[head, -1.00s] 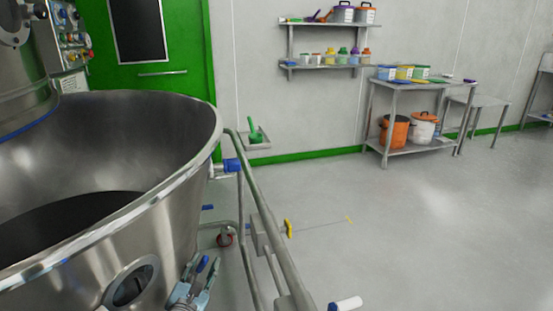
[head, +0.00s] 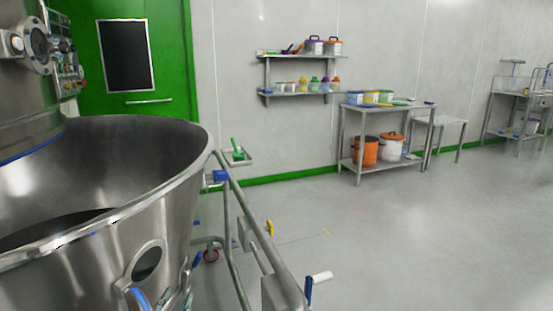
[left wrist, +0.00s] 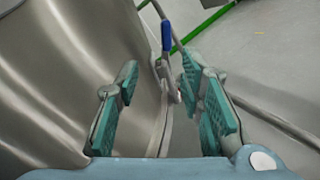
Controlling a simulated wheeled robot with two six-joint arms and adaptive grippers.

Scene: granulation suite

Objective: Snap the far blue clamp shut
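A blue clamp handle (left wrist: 167,37) stands upright in the left wrist view on a metal link beside the steel bowl. It lies beyond my fingertips and is not between the pads. In the head view a blue fitting (head: 216,177) sits by the bowl rim at the frame's far end; I cannot tell for sure that it is the same part. My left gripper (left wrist: 155,88) is open and empty, its green pads apart. My right gripper is not in view.
The large steel bowl (head: 185,165) fills the left. The floor to the right is clear up to a shelved table (head: 360,175).

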